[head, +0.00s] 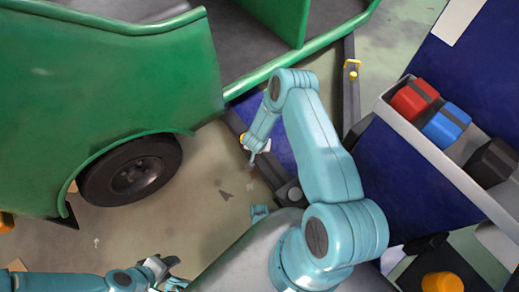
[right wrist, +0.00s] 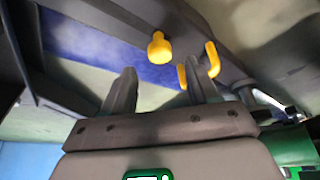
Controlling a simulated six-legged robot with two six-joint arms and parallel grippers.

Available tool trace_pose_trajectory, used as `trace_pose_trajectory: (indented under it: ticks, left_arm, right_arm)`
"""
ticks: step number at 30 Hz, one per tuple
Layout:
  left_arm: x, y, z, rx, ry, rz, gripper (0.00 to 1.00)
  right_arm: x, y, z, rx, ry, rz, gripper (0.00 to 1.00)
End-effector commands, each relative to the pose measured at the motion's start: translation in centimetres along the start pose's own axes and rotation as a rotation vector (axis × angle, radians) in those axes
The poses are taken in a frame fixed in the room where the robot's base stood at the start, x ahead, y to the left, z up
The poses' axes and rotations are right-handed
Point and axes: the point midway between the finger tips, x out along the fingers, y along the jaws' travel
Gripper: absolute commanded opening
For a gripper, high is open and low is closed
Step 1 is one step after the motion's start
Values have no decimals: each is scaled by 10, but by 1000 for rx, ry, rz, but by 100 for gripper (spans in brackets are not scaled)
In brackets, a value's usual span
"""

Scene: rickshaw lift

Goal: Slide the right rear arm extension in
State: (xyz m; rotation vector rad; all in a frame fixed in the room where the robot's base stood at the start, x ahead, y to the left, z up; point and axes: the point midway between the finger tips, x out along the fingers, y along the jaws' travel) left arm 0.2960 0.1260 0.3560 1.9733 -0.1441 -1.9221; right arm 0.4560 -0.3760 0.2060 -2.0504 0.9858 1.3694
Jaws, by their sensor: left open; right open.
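A dark lift arm (head: 268,172) runs diagonally over the floor beside the green rickshaw, partly hidden by my right arm. My right gripper (head: 254,158) is just above it, small and partly turned away. In the right wrist view my right gripper (right wrist: 160,92) is open. A yellow knob (right wrist: 160,48) on a dark beam shows beyond and between its fingers, with no visible contact. A bent yellow handle (right wrist: 212,60) shows near the right finger. I cannot tell how far the extension is out. My left gripper (head: 165,272) is open and empty low in the head view.
The green rickshaw (head: 110,90) fills the upper left, with a black wheel (head: 130,172). A blue lift column and grey tray (head: 440,160) with red, blue and black blocks stand at right. Open floor lies below the wheel.

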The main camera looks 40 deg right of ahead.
Motion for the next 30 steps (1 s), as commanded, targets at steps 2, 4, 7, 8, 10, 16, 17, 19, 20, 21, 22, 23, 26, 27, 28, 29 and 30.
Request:
trace_pose_trajectory:
  ticks: [2, 4, 7, 8, 10, 16, 17, 19, 20, 21, 22, 23, 26, 27, 28, 29, 30]
  left_arm:
    - [10, -5, -2, -5, 6, -1, 43]
    - [14, -7, -4, -9, 9, -1, 43]
    - [17, -9, -5, -12, 13, -1, 43]
    - [18, -10, -5, -13, 13, -1, 43]
    - [18, -10, -6, -14, 14, -2, 43]
    - [18, -10, -6, -14, 15, -2, 43]
    - [18, -10, -6, -14, 15, -2, 43]
    - [18, -10, -6, -14, 15, -2, 43]
    - [18, -10, -6, -14, 15, -2, 43]
    - [18, -10, -6, -14, 15, -2, 43]
    - [18, -10, -6, -14, 15, -2, 43]
    - [18, -10, -6, -14, 15, -2, 43]
    - [18, -10, -6, -14, 14, -2, 43]
    - [18, -10, -6, -14, 14, -2, 43]
    - [18, -10, -6, -14, 14, -2, 43]
    - [18, -10, -6, -14, 14, -2, 43]
    - [18, -10, -6, -14, 14, -2, 43]
  right_arm:
    - [21, 0, 1, 2, 1, 0, 59]
    - [32, 0, 1, 0, 0, 0, 59]
    - [42, 0, -2, 1, 1, 0, 59]
    - [44, 0, -2, 1, 1, 0, 59]
    - [48, 0, -2, 1, 0, 0, 59]
    - [49, 0, -4, 0, 0, -1, 59]
    - [49, 0, -4, 0, 0, -1, 59]
    - [49, 0, -4, 0, 0, -1, 59]
    - [48, 0, -4, 0, 0, -1, 49]
    - [48, 0, -4, 0, 0, -1, 36]
    - [48, 0, -4, 0, 0, -1, 27]
    - [48, 0, -4, 0, 0, -1, 17]
    - [48, 0, -4, 0, 0, -1, 0]
    - [48, 0, -4, 0, 0, -1, 0]
    - [48, 0, -4, 0, 0, -1, 0]
    - [48, 0, -4, 0, 0, -1, 0]
    - [48, 0, -4, 0, 0, -1, 0]
